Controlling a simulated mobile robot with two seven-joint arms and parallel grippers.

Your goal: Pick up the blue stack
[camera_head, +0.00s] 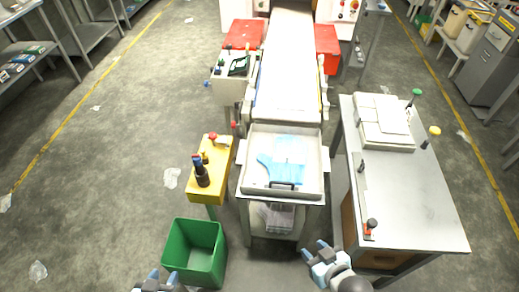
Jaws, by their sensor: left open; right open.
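A light blue stack (284,160) of film gloves lies in the metal tray (257,133) at the near end of the conveyor. Some clear film lies beside or over it on the right. A dark handle is at the tray's front edge. My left gripper (152,279) is low at the bottom edge, left of the green bin, partly cut off. My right gripper (316,252) is open and empty, below and right of the tray. Both are apart from the stack.
A green bin (194,256) stands on the floor at front left. A yellow stand (208,160) with a dark bottle (201,175) is left of the tray. A metal table (408,190) with a white stack (384,124) stands right. The conveyor (288,70) runs back from the tray.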

